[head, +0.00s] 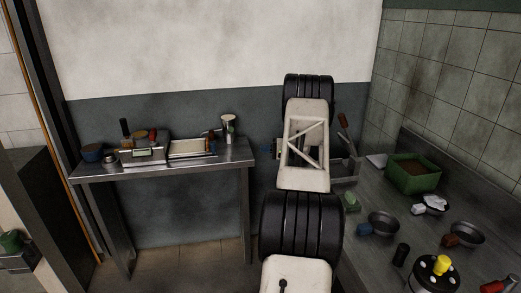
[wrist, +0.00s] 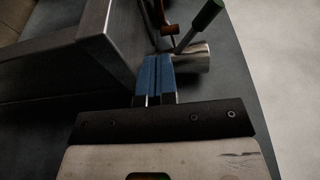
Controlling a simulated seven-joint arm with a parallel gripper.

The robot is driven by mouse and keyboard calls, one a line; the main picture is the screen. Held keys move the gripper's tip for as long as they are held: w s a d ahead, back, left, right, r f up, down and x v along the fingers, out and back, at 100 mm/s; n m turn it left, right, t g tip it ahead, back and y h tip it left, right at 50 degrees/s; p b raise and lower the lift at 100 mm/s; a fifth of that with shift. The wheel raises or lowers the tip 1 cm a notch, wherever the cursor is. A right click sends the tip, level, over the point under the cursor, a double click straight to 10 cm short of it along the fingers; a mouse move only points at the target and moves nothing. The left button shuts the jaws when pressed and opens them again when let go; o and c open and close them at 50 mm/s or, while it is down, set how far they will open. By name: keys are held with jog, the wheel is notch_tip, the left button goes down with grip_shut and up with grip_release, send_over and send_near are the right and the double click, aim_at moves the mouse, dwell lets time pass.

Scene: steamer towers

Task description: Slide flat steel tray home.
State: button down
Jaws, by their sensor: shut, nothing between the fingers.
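A shallow flat tray (head: 190,150) with a pale inner surface lies on the steel side table; I cannot tell whether it is the task's flat steel tray. It cannot be made out in the wrist view. My gripper (head: 268,152) points left, beyond the table's right end, partly hidden behind my arm. In the wrist view its blue fingers (wrist: 153,78) are together and hold nothing. They appear close to the table's end and beside a metal cup (wrist: 192,57) in the picture; contact cannot be told.
The side table (head: 88,171) also bears a scale (head: 143,155), a blue bowl (head: 92,153) and upright tools. The right counter (head: 375,195) holds a green bin (head: 412,177), pans and a black round holder (head: 435,273). Floor shows between table and counter.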

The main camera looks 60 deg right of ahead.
aim_at(181, 155)
jog(key=x, duration=2.2)
jog(key=shift+w+a, duration=0.1)
jog(key=w+a, duration=1.4)
jog(key=shift+w+a, duration=0.15)
jog(key=v, duration=2.4)
jog(key=shift+r, duration=0.1)
